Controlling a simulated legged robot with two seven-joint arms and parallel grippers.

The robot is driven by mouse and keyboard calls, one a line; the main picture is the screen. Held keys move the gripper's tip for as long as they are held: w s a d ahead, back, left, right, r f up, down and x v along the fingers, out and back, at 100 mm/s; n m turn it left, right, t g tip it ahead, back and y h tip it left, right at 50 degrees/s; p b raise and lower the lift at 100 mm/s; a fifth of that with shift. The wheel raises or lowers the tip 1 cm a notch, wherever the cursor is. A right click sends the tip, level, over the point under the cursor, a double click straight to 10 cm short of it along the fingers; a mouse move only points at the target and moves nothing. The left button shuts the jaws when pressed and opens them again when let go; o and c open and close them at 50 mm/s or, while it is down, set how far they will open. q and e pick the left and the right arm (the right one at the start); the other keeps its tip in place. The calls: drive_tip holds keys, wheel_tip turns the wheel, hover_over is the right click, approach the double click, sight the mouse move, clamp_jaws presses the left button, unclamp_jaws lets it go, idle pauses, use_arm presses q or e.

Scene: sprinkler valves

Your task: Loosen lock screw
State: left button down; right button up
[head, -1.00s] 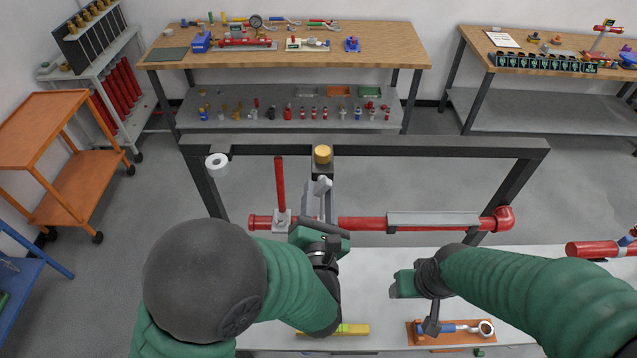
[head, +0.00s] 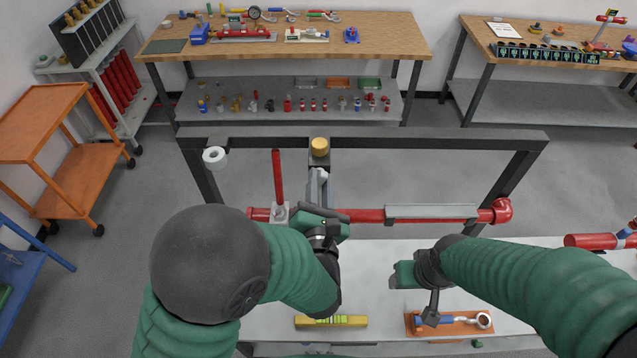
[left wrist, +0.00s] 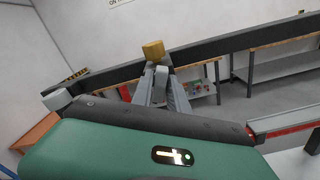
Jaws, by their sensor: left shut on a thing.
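The black frame (head: 430,141) spans the space in front. On the white table (head: 380,300) lie a yellow level (head: 331,321) and an orange tray (head: 412,323) with a blue-handled wrench (head: 440,320). A horizontal red pipe (head: 365,215) crosses the frame. Wooden workbenches stand behind.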

use_arm(q)
drive_tip(key=shift+f+n+b, duration=0.4)
drive_tip(key=shift+b, duration=0.25)
drive_tip(key=shift+a+n+b, duration=0.1)
drive_tip(key=shift+n+b, duration=0.4)
drive_tip(key=shift+b, duration=0.4)
drive_tip(key=shift+n+b, duration=0.7)
drive_tip(key=shift+b, duration=0.2)
drive_tip(key=shift+r, duration=0.1)
drive_tip(key=c, duration=1.7)
unclamp_jaws()
drive_tip(key=o, duration=0.5)
drive_tip(key=shift+w+r, duration=0.1)
